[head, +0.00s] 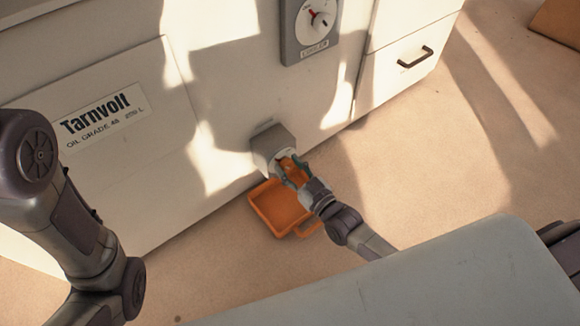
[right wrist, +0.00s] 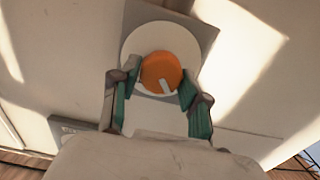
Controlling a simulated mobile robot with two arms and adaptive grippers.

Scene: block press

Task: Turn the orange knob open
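The orange knob (right wrist: 160,70) sits on a round white plate on a grey housing (head: 272,143) low on the cabinet front. A white mark on the knob points down and slightly right in the right wrist view. My right gripper (head: 290,172) is at the knob, and its teal fingers (right wrist: 160,84) lie on both sides of it. The fingertips appear to touch the knob's edges, so the gripper looks shut on it. In the head view the fingers hide part of the knob. My left arm shows at the left, but its gripper is out of view.
An orange tray (head: 254,206) lies on the floor just below the housing. A grey panel with a dial (head: 318,20) is above it on the cabinet. A drawer with a dark handle (head: 415,57) is to the right. The floor on the right is clear.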

